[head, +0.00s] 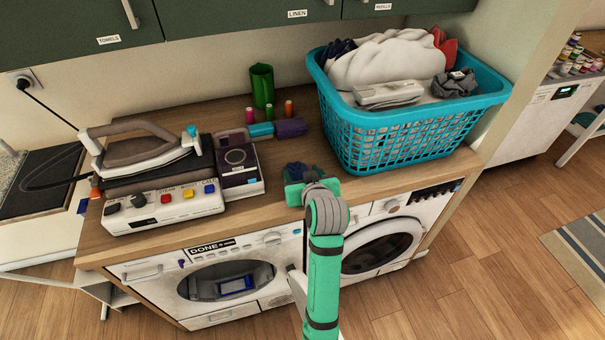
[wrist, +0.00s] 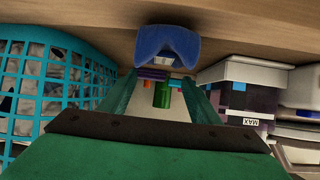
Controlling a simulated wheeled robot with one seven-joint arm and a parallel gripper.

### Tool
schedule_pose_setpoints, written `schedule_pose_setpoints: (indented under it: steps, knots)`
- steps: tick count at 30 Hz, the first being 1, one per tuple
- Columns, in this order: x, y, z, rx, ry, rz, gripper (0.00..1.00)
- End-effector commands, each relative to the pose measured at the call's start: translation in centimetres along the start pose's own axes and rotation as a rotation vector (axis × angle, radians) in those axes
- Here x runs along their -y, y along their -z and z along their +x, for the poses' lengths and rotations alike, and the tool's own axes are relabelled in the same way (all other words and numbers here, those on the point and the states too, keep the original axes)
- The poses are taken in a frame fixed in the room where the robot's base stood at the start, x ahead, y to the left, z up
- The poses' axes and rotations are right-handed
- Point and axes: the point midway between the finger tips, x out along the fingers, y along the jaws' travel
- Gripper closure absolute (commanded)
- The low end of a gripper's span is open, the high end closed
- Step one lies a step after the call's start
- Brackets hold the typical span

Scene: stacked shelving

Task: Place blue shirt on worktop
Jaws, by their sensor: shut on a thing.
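The blue shirt (head: 295,171) is a small bundle of blue cloth at the end of my green gripper (head: 302,184). In the wrist view, which is upside down, the shirt (wrist: 168,44) sits at the tips of the two fingers (wrist: 162,82), which are shut on it. The wooden worktop (head: 270,178) lies under the shirt, near its front edge above the two washing machines. I cannot tell whether the shirt touches the worktop. My gripper hides part of the shirt in the head view.
A turquoise laundry basket (head: 400,140) full of cloth stands to the right. A steam iron on its base (head: 165,205) and a dark box (head: 238,165) stand to the left. Thread spools, a green container (head: 262,86) and small blue and purple items are behind. Bare worktop surrounds the shirt.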

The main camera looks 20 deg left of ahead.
Motion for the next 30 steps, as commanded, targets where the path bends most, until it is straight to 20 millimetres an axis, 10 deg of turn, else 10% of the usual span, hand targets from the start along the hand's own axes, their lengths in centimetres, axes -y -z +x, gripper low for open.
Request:
schedule_pose_setpoints:
  steps: [12,13,15,30]
  knots:
    - [0.0,-0.6,0.3,0.000,0.000,0.000,0.68]
    - [0.0,-0.6,0.3,0.001,0.000,0.000,0.41]
    - [0.0,-0.6,0.3,0.000,0.000,-0.001,0.24]
    - [-0.1,-0.3,-1.3,-0.002,-0.002,0.001,0.23]
